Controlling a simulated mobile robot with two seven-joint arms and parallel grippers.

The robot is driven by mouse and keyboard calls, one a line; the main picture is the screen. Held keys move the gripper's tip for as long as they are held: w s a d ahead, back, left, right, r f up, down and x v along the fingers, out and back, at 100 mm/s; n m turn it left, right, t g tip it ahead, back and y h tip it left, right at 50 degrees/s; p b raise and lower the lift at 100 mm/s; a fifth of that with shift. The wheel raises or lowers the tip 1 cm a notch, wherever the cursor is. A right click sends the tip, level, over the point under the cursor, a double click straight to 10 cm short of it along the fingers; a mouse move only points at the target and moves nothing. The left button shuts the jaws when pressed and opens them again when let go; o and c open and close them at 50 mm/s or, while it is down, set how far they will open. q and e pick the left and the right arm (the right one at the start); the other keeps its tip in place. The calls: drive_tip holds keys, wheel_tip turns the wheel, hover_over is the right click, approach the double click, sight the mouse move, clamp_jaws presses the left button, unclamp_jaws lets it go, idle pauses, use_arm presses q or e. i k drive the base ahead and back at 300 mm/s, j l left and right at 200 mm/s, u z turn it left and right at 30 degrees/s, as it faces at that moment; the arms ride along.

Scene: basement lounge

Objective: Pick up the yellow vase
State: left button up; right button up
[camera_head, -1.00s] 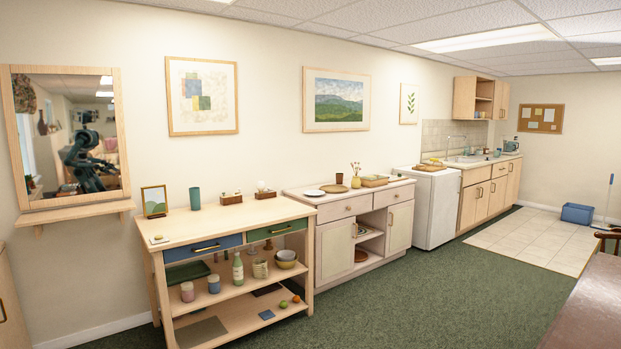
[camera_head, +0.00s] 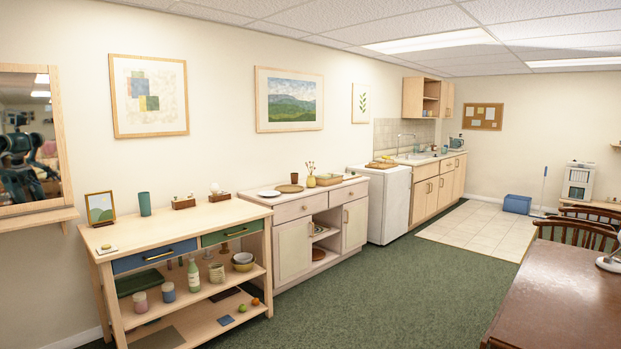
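A small yellow vase (camera_head: 311,180) with a few dried stems stands upright on top of the white and wood sideboard (camera_head: 290,208) along the left wall. It is beside a woven tray and a round brown plate. Neither of my grippers shows directly in the head view, and the vase is well out of reach across the room. A blurred dark robot shape shows in the wall mirror at the left edge, too unclear to read its grippers.
A wooden console (camera_head: 184,232) with shelves stands nearer, left of the sideboard. A white appliance (camera_head: 388,208) stands beyond it. A dark wooden table (camera_head: 560,290) with chairs (camera_head: 575,234) fills the right. Green carpet (camera_head: 370,290) between them is clear.

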sight(310, 181)
drive_tip(key=i+z, duration=0.4)
drive_tip(key=i, duration=5)
